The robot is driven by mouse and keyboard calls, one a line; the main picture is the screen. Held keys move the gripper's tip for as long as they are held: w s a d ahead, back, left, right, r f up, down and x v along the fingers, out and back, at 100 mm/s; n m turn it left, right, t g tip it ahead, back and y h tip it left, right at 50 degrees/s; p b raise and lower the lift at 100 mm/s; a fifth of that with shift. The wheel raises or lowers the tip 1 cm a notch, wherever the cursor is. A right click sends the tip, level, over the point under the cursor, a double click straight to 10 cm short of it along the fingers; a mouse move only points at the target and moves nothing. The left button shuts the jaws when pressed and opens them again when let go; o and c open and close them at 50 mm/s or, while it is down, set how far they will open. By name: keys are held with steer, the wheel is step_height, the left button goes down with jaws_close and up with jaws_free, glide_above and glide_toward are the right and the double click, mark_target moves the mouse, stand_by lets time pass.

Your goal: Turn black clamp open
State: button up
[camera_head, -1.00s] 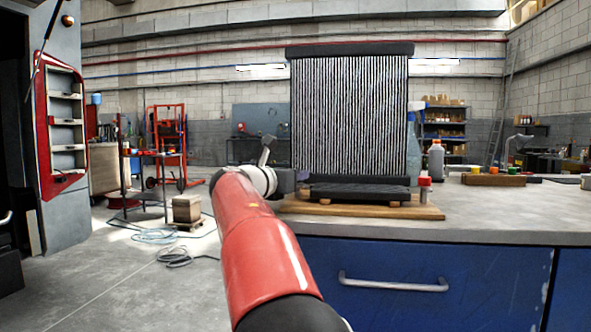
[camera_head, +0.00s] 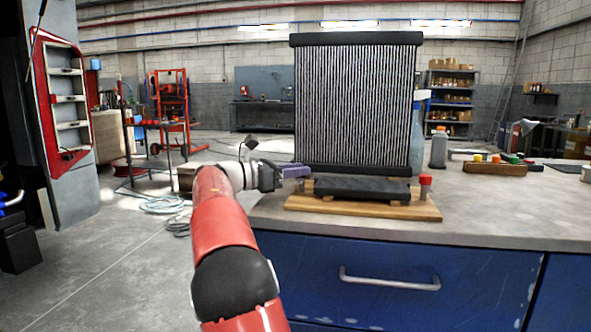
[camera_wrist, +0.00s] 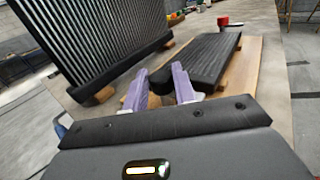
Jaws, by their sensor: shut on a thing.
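A black bar (camera_head: 362,188), which looks like the black clamp, lies on a wooden board (camera_head: 432,212) in front of the upright ribbed black panel (camera_head: 355,105). It also shows in the wrist view (camera_wrist: 208,57), resting on small wooden blocks. My gripper (camera_head: 302,172) is at the bar's left end. In the wrist view its two purple fingers (camera_wrist: 160,78) are on either side of the bar's dark near end, shut on it. The exact contact is partly hidden by the fingers.
The panel stands close beside my gripper. A grey bottle (camera_head: 439,148) and a wooden tray (camera_head: 495,168) are further right. The worktop (camera_head: 490,215) is clear at the front right.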

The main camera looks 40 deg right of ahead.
stand_by(0.3)
steer(key=o, duration=1)
steer(key=v, duration=0.7)
steer(key=shift+w+a, duration=0.1)
steer(key=shift+a, duration=0.3)
